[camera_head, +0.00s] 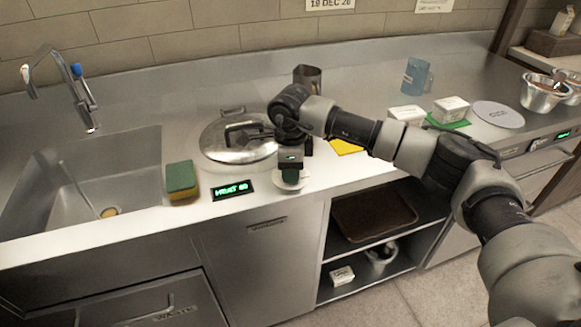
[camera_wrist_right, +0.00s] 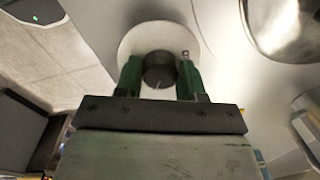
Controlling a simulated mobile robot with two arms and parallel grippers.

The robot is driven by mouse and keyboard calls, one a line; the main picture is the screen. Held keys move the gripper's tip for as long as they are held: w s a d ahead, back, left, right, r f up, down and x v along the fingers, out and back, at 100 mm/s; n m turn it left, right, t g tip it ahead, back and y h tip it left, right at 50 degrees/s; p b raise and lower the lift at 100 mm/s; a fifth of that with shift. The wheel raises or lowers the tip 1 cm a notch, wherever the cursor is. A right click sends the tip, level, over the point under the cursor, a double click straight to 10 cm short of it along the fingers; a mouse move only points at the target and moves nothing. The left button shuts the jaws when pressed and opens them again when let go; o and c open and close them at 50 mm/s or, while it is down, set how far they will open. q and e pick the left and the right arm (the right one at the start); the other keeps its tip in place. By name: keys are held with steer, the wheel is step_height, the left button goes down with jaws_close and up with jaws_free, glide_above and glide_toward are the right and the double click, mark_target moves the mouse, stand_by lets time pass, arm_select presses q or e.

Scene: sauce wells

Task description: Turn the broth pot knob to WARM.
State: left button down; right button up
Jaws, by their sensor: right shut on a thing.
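The dark round knob (camera_wrist_right: 158,68) sits on a pale round dial plate (camera_wrist_right: 135,40) in the right wrist view. My right gripper (camera_wrist_right: 160,82) is shut on the knob, with one green finger on each side. A small light mark shows on the knob's face near its lower edge. In the head view my right gripper (camera_head: 291,176) points down over the dial plate (camera_head: 302,183) and hides the knob. The broth pot's metal lid (camera_head: 215,143) is set in the counter just behind. A small display (camera_head: 232,190) with green characters, not clearly legible, lies left of the dial. My left gripper is out of view.
A green and yellow sponge (camera_head: 181,181) stands left of the display, beside the sink (camera_head: 60,185). A dark cup (camera_head: 308,77) stands behind the lid. A blue jug (camera_head: 416,76) and white tubs (camera_head: 450,109) are at the right. My right arm crosses above the counter.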

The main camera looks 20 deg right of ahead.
steer(key=shift+r, duration=0.1)
steer(key=o, duration=0.9)
steer(key=shift+o, duration=0.2)
step_height(320, 180, up, 11)
steer(key=b, duration=0.1)
steer(key=shift+s, duration=0.25)
steer(key=shift+a+f, duration=0.1)
steer(key=shift+f, duration=0.1)
